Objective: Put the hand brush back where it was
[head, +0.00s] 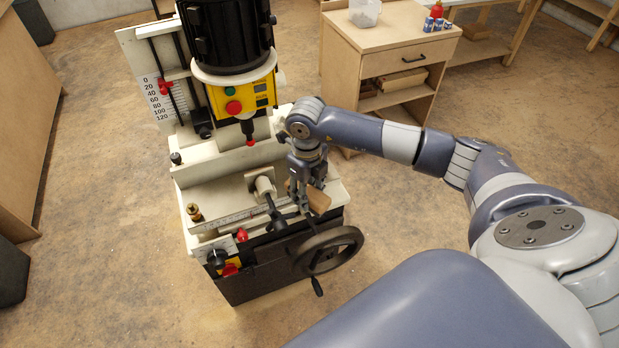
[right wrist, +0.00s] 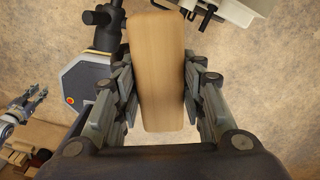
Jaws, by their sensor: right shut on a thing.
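The hand brush (head: 318,199) shows as a light wooden block beside the machine's vise, at the right side of the milling machine (head: 233,178). My right gripper (head: 307,188) is shut on it. In the right wrist view the brush (right wrist: 157,75) stands lengthwise between the two fingers of the right gripper (right wrist: 160,100). Its bristles are not visible. I cannot tell whether the brush touches the machine. My left gripper does not show in the head view; a small gripper (right wrist: 32,102) at the left of the right wrist view looks like it, too small to judge.
The handwheel (head: 328,250) sits just below and in front of the brush. The spindle head (head: 238,95) rises behind left.

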